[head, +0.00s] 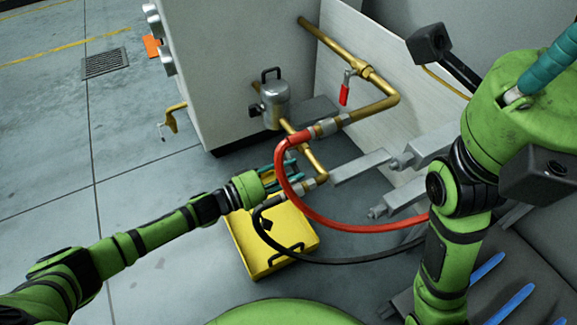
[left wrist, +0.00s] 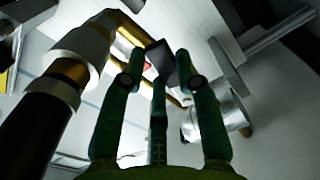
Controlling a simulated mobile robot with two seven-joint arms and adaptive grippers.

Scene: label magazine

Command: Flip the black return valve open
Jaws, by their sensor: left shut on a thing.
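The black return valve's handle (left wrist: 160,58) shows in the left wrist view as a dark block between my fingertips. In the head view my left gripper (head: 292,172) reaches in from the left to the lower brass pipe (head: 313,163), and its fingers hide the handle. The left gripper also shows in the left wrist view (left wrist: 158,72), with its fingers shut on the handle. The black hose (head: 330,262) joins the lower pipe's end fitting just beside the gripper. My right arm is at the right of the head view, but its gripper is not visible.
A red hose (head: 350,226) loops close beside the left gripper. A red lever (head: 344,94) hangs on the upper brass pipe. A metal canister (head: 274,100) stands behind. A yellow case (head: 248,250) lies below. Grey bars (head: 360,166) stick out at right. Floor at left is clear.

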